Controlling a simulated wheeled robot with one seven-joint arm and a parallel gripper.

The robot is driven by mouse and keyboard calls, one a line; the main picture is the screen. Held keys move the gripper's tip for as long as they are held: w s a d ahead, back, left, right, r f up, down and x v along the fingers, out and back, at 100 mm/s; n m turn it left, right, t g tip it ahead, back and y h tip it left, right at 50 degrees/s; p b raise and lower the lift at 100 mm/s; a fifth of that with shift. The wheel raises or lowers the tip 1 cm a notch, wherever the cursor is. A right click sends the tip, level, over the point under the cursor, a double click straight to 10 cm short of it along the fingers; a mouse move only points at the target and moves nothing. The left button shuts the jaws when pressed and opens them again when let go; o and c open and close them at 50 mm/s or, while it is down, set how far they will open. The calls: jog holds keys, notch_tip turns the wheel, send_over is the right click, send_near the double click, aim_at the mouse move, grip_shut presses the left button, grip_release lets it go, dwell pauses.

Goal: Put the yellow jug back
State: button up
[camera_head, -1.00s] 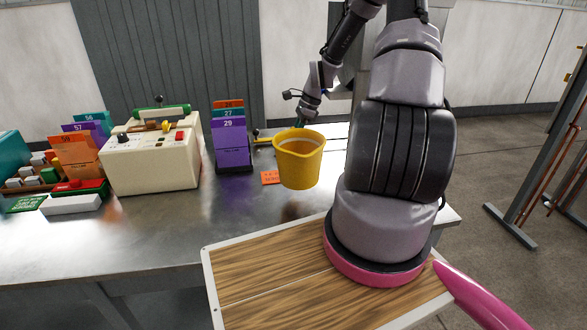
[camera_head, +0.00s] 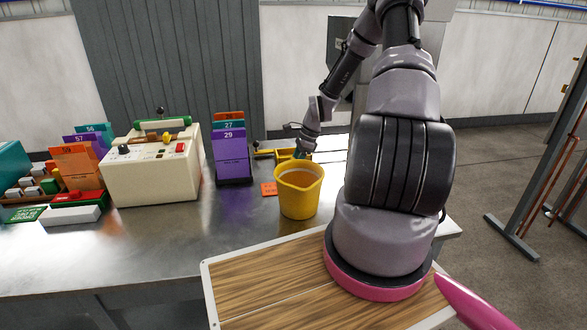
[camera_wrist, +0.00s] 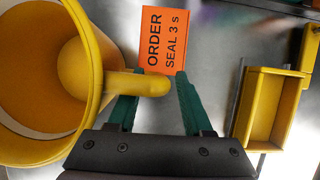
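The yellow jug (camera_head: 299,201) is upright on the metal table, or barely above it; its base looks level with the tabletop. In the wrist view the jug (camera_wrist: 20,150) fills the left side, and its handle (camera_wrist: 145,84) reaches between my green fingers. My gripper (camera_wrist: 158,88) is shut on the handle: the left finger passes under the handle's top arm and the right finger lies against its outer end. The lower part of the handle is hidden. In the head view my gripper (camera_head: 302,154) is behind the jug, its fingers mostly hidden.
An orange order card (camera_wrist: 163,38) lies beside the jug. A yellow tray (camera_wrist: 272,108) lies right of my gripper in the wrist view. Purple numbered cards (camera_head: 231,155) and a cream machine (camera_head: 150,172) stand to the left. A wood-topped board (camera_head: 265,285) is in front.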

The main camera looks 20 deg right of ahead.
jog(key=s+a+r+n+t+h, duration=0.1)
jog(key=s+r+n, duration=0.2)
jog(key=r, duration=0.8)
jog(key=s+a+r+n+t+h, duration=0.1)
jog(key=s+a+r+n+h, duration=0.15)
jog(key=r, duration=0.85)
jog(key=s+r+n+h, duration=0.1)
jog(key=s+r+n, duration=0.3)
jog(key=r, duration=0.7)
jog(key=s+a+r+n+t+y, duration=0.1)
jog(key=s+a+r+n+t, duration=0.1)
jog(key=s+r, duration=0.3)
jog(key=s+a+r+n+t+y, duration=0.1)
jog(key=s+a+r+n, duration=0.3)
jog(key=s, duration=0.7)
notch_tip(320, 180, up, 2)
jog(key=shift+s+r+t, duration=0.2)
jog(key=shift+s+t, duration=0.2)
jog(key=shift+t, duration=0.3)
jog(key=shift+n, duration=0.25)
